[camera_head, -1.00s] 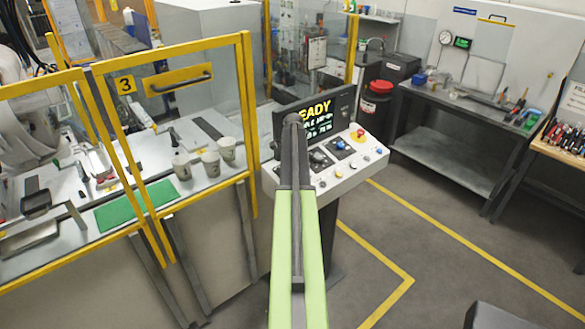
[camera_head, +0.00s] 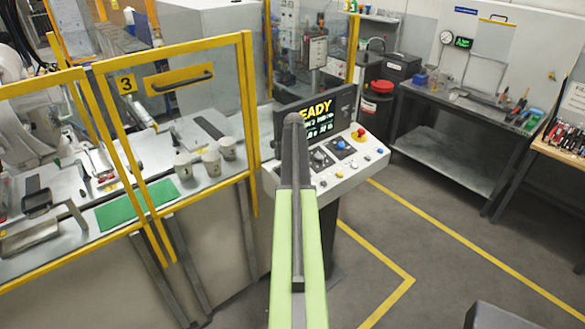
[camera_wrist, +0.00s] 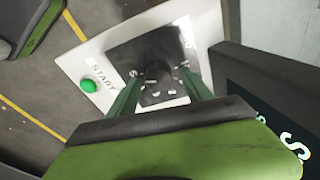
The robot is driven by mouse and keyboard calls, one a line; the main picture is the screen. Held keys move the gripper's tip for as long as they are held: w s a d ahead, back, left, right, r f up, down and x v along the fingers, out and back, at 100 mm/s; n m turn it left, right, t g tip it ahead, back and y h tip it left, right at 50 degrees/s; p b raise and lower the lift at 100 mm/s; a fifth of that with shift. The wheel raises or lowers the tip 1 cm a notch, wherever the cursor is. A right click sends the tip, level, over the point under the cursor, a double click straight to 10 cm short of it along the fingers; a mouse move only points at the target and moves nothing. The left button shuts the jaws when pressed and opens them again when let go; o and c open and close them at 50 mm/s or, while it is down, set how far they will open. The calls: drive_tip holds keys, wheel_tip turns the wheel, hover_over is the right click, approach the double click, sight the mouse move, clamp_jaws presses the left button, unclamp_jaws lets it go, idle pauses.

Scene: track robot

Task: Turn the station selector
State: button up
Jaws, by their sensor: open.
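The station selector is a dark knob (camera_wrist: 157,76) on a black plate with white markings in the wrist view. My gripper (camera_wrist: 160,79) is open, with one green finger on each side of the knob. I cannot tell whether either finger touches it. The plate is on the light control panel (camera_head: 357,165) in the head view, below a dark screen (camera_head: 316,113) reading "EADY" in yellow. My arm covers the gripper and part of the panel in that view.
A green START button (camera_wrist: 89,86) sits left of the selector plate in the wrist view. A red button (camera_head: 361,132) is on the panel's far right. The yellow-framed cell (camera_head: 249,115) with cups (camera_head: 211,164) stands left. Open floor (camera_head: 440,205) lies right.

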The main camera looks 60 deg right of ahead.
drive_tip(key=p+v, duration=1.7)
drive_tip(key=shift+r, duration=0.2)
drive_tip(key=shift+s, duration=0.1)
